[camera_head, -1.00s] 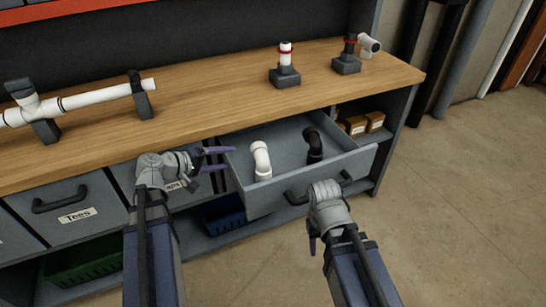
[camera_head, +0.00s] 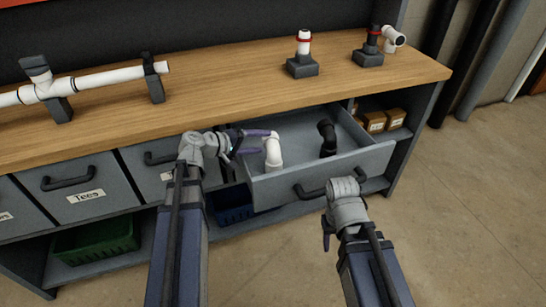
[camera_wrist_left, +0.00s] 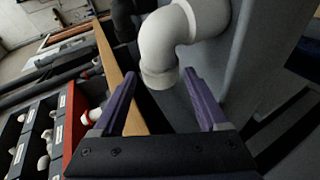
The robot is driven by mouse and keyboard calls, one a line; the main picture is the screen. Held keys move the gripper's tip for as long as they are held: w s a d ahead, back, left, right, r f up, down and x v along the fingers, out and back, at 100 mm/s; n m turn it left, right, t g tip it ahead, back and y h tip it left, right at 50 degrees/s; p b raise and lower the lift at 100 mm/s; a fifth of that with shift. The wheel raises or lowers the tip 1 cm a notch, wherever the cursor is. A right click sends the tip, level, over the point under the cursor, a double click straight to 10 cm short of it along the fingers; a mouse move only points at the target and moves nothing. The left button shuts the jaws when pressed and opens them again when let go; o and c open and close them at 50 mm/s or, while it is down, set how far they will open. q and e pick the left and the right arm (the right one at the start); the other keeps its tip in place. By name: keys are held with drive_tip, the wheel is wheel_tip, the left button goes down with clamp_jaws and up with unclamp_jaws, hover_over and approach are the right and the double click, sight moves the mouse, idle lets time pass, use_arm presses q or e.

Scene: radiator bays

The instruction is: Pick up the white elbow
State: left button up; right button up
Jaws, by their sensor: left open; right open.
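The white elbow (camera_head: 273,152) stands in the open grey drawer (camera_head: 318,174), near its left side. In the left wrist view the white elbow (camera_wrist_left: 172,40) lies just ahead of and between the purple fingers. My left gripper (camera_head: 256,144) is open, its fingers pointing right at the elbow; whether they touch it I cannot tell. The left gripper (camera_wrist_left: 165,98) shows empty in the wrist view. A black elbow (camera_head: 327,138) stands in the drawer to the right of the white one. My right gripper (camera_head: 328,228) is in front of the drawer by its handle, partly hidden by its own wrist.
The wooden worktop (camera_head: 215,85) overhangs behind the drawer and holds a white pipe assembly (camera_head: 95,84) and two fittings on stands. Small boxes (camera_head: 375,122) sit on a shelf at right. A green bin (camera_head: 95,242) and a blue bin (camera_head: 231,204) are below.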

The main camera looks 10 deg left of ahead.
use_arm(q)
drive_tip(key=shift+w+d+f, duration=0.15)
drive_tip(key=shift+w, duration=0.05)
drive_tip(key=b+x, duration=0.2)
drive_tip(key=x, duration=0.3)
drive_tip(key=c, duration=1.1)
